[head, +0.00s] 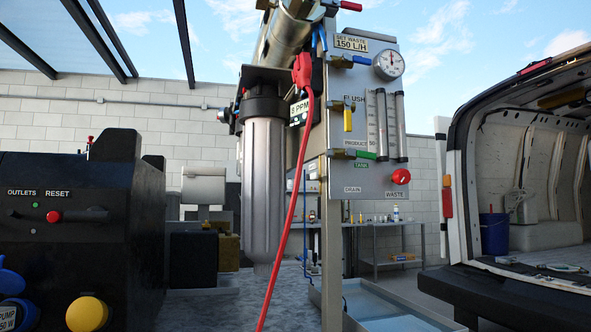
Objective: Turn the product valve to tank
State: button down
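The product valve (365,155) is on the grey panel (372,185), just below the PRODUCT label. Its green handle lies roughly level and points right from a brass body at the panel's left edge. A green TANK label (361,165) sits just under the handle, and a DRAIN label (352,190) is lower on the panel. At this size I cannot tell exactly which setting the handle marks. My gripper is not in view.
Above are a yellow flush handle (348,121) pointing down and a level blue handle (362,60). Clear flow tubes (382,125) and a red waste knob (401,176) sit to the right. A red cable (293,205) hangs left of the panel, before a grey filter housing (263,185).

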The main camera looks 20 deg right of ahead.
aim_at(363, 154)
jog(key=z, duration=1.95)
jog(key=k, duration=0.95)
jog(key=u, duration=1.1)
jog(key=i, duration=1)
jog(key=u, duration=0.05)
